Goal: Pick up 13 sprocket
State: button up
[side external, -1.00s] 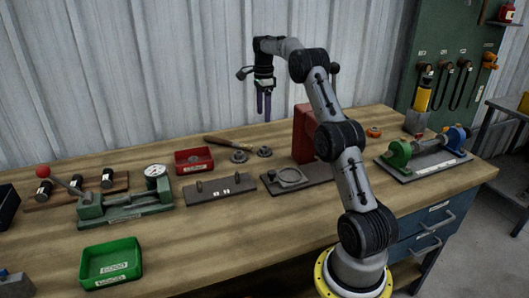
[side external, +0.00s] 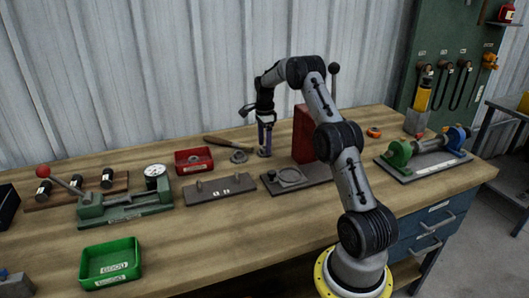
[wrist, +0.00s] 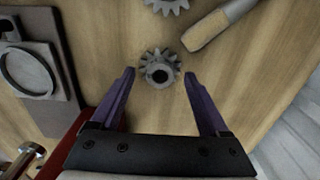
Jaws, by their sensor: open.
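Two small grey toothed sprockets lie flat on the wooden bench. The right-hand one (side external: 264,155) is under my gripper (side external: 264,150) in the side view. In the wrist view this sprocket (wrist: 147,66), with a raised hub and dark bore, lies between and slightly ahead of my open fingertips (wrist: 160,74). The gap between the fingers is empty and neither finger visibly touches it. The other sprocket (side external: 239,157) lies just to its left, and shows partly at the top edge of the wrist view (wrist: 167,4). I can read no tooth number on either.
A wooden-handled tool (side external: 222,141) lies behind the sprockets. A red press (side external: 303,135) with a ring plate (side external: 290,178) stands close to the right. A red tray (side external: 194,161), a dark plate with two pegs (side external: 219,189) and a green bin (side external: 110,262) lie leftward.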

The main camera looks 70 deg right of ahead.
jog(key=shift+f, duration=0.45)
grip_shut()
jog(key=shift+r, duration=0.1)
